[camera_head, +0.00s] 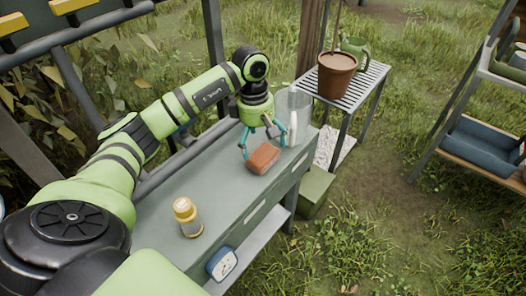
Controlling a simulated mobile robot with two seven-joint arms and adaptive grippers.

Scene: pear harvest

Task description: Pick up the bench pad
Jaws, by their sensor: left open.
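The bench pad looks to be the reddish-brown block (263,158) lying on the grey-green bench top (160,217) near its far right end. My left gripper (258,151) is above the block, pointing down, with its teal fingers spread. One finger reaches down at the block's left side and the other is behind or above its right side. I cannot tell whether the fingers touch it. My right gripper is not in view.
A clear cylinder (299,101) with something white stands just right of the gripper. A yellow-capped jar (187,217) stands nearer on the bench. A brown pot (336,75) and a green can (355,48) stand on a slatted table. Grass lies to the right.

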